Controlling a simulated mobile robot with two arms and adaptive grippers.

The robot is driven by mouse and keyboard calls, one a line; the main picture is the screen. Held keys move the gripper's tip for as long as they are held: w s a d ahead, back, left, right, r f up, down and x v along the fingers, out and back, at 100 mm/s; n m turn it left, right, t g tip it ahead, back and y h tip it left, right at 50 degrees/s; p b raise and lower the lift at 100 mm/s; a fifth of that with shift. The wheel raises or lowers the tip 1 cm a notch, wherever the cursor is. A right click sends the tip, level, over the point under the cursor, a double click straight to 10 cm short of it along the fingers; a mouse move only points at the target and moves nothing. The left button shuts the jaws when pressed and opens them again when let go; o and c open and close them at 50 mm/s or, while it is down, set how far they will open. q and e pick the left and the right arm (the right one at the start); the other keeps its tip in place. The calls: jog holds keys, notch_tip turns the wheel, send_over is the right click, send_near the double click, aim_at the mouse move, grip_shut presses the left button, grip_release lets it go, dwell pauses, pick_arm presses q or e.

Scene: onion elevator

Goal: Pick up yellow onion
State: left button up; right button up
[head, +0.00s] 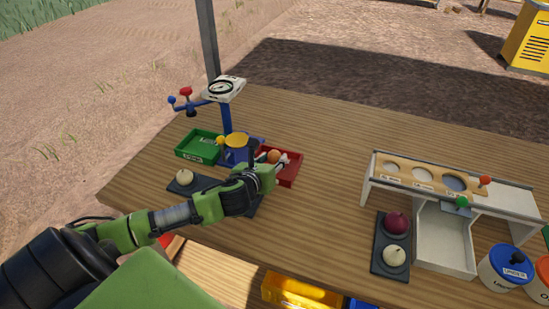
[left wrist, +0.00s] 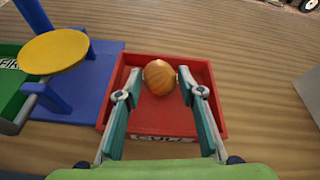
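The yellow onion (left wrist: 159,77) is an orange-brown ball lying at the far side of the red tray (left wrist: 212,115), which is labelled CULL. It also shows in the head view (head: 274,156), partly hidden by my gripper. My left gripper (left wrist: 158,84) is over the red tray, with its two fingers apart, one on each side of the onion. I cannot tell whether either finger touches it. In the head view the left gripper (head: 279,160) reaches in from the left over the tray. My right gripper does not show.
A blue stand with a yellow disc (head: 236,139) and a dial scale (head: 222,88) stands left of the red tray, next to a green tray (head: 199,146). White onions and a red onion (head: 397,222) sit in dark holders. A white sorting rack (head: 444,238) stands right. The middle table is clear.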

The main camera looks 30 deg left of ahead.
aim_at(273, 156)
pick_arm(q)
jog(key=shift+w+f, duration=0.15)
jog(key=shift+w, duration=0.15)
jog(key=shift+a, duration=0.1)
jog(key=c, duration=0.8)
notch_tip(273, 156, up, 10)
jog(key=shift+r+p, duration=0.1)
jog(key=shift+p, duration=0.5)
